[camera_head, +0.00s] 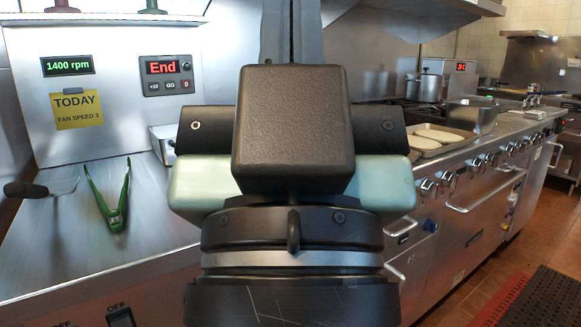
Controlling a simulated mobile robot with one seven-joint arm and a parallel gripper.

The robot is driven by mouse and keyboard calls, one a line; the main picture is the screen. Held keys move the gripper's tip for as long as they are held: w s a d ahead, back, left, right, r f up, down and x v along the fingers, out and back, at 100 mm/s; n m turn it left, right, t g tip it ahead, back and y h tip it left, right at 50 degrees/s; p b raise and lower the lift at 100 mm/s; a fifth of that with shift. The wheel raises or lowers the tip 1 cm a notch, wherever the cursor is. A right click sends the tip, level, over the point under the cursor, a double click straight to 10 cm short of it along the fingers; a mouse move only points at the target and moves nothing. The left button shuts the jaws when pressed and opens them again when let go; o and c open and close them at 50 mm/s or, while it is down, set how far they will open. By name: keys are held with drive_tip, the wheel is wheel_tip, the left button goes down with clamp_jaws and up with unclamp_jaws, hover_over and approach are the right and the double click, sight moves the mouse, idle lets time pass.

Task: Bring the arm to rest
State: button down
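My arm fills the middle foreground of the head view. A dark block, a wide pale green body and a round black joint with a silver ring show close to the camera. I take the wide body to be the hand of my gripper (385,184). No fingertips can be made out, so I cannot tell whether it is open or shut. No held thing is visible. A dark grey upright shape rises behind the block to the top edge; I cannot tell what it is.
Green tongs (113,207) and a black-handled spatula (42,188) lie on the steel counter (150,232) at left. A display panel (167,75) reads "End". At right stand a cooking range (470,200), a tray with pale food (425,150) and a pot (424,88).

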wheel_tip(320, 180, up, 36)
drive_tip(key=p, duration=3.4)
drive_tip(key=shift+w, duration=0.25)
